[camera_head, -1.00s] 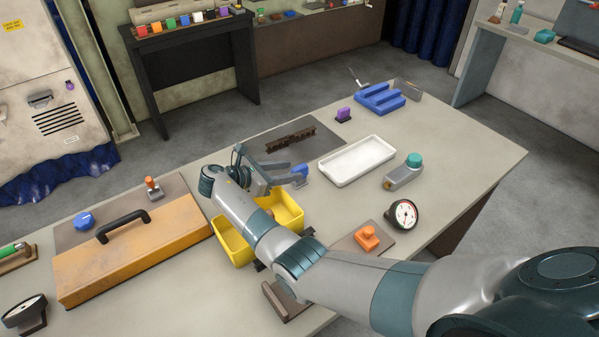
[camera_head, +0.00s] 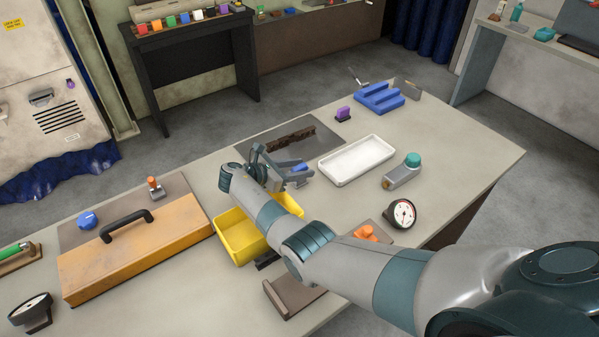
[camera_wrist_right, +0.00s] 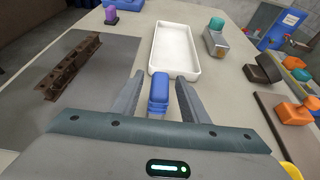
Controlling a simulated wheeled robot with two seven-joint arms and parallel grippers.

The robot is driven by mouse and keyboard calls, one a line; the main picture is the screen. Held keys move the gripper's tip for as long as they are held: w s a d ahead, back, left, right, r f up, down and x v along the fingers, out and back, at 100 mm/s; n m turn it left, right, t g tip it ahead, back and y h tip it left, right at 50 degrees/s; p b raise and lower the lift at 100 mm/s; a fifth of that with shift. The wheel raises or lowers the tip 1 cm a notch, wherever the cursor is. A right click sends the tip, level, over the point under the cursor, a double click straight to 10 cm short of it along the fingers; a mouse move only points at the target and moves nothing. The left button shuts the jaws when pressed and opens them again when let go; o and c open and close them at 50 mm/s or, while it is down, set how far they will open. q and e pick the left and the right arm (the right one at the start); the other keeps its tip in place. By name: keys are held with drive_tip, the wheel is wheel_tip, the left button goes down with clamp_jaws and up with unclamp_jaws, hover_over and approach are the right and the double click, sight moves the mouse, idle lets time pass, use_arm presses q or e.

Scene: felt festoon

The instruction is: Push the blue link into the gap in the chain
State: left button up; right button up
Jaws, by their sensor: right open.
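The blue link (camera_head: 300,168) is near the right edge of the dark grey mat (camera_head: 322,149) and left of the white tray; my right gripper partly hides it. In the right wrist view the blue link (camera_wrist_right: 158,90) is between the two fingers of my right gripper (camera_wrist_right: 157,86), with narrow space beside it. My right gripper (camera_head: 288,168) is open. The brown chain (camera_head: 290,138) lies on the mat, beyond the gripper; in the wrist view the chain (camera_wrist_right: 75,65) is to the left of the fingers. I cannot make out its gap. My left gripper is not in view.
The white tray (camera_head: 333,179) is just right of the gripper. A yellow bin (camera_head: 225,228) is below my right arm. An orange case (camera_head: 130,258) stands at left. A teal-capped bottle (camera_head: 403,173), a gauge (camera_head: 402,213) and a purple block (camera_head: 343,113) are nearby.

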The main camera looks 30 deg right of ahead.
sight(300, 166)
clamp_jaws()
drive_tip(key=shift+r, duration=0.15)
drive_tip(key=shift+r, duration=0.85)
wheel_tip(300, 166, up, 2)
drive_tip(key=shift+r+b, duration=0.1)
drive_tip(key=shift+b, duration=0.2)
drive_tip(key=s+d+r+b, duration=0.1)
drive_tip(key=s+d+r, duration=0.4)
drive_tip(key=s, duration=0.5)
drive_tip(key=shift+d+r, duration=0.4)
drive_tip(key=shift+r, duration=0.5)
